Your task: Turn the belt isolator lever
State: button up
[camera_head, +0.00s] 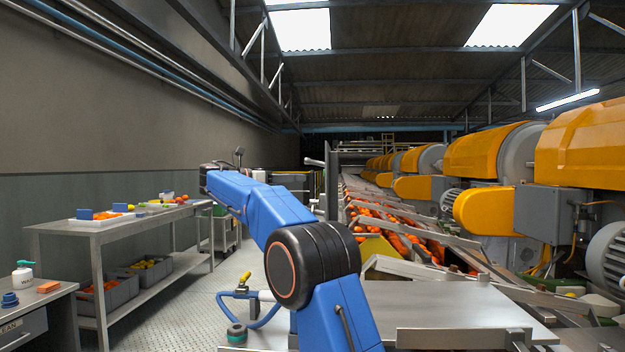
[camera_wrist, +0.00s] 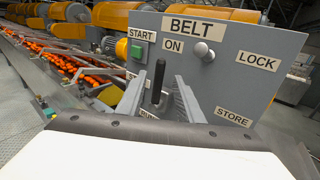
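In the wrist view a grey control panel (camera_wrist: 235,85) carries the labels BELT, START, ON, LOCK and STORE. A black upright lever (camera_wrist: 159,76) stands on it below the ON label, its top pointing up toward ON. My gripper (camera_wrist: 158,86) is open, with one grey ridged finger on each side of the lever. I see a gap on both sides of the lever, and cannot tell how deep the fingers reach. The lever's lower part is partly hidden. In the head view my blue arm extends forward and left, and the lever is not clearly visible.
A green START button (camera_wrist: 137,53) and a silver knob (camera_wrist: 203,51) sit on the panel near the lever. A conveyor with orange fruit (camera_head: 405,232) runs beside yellow machines (camera_head: 485,212). A steel table (camera_head: 110,228) stands at the left, with open floor before it.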

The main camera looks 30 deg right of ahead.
send_over(312, 198)
jog(key=shift+w+d, duration=0.3)
jog(key=shift+w, duration=0.1)
grip_shut()
